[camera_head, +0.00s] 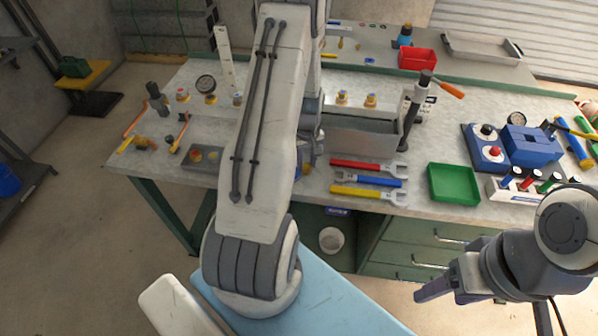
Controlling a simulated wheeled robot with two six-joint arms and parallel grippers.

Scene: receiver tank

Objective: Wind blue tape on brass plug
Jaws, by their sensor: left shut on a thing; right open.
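My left arm crosses the middle of the head view and hides much of the bench behind it. My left gripper (310,152) shows only in part, at the arm's right side above the bench's front. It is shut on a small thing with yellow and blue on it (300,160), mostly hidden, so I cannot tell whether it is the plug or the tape. Two brass fittings (371,100) stand on the ledge behind the grey tank (362,136). More brass fittings (210,98) stand left of my arm. My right gripper (446,290) is open and empty, low in front of the drawers.
Red, blue and yellow wrenches (368,191) lie at the bench's front. A red bin (416,60) and a metal tray (482,48) are at the back. A black post (412,112) stands beside the tank.

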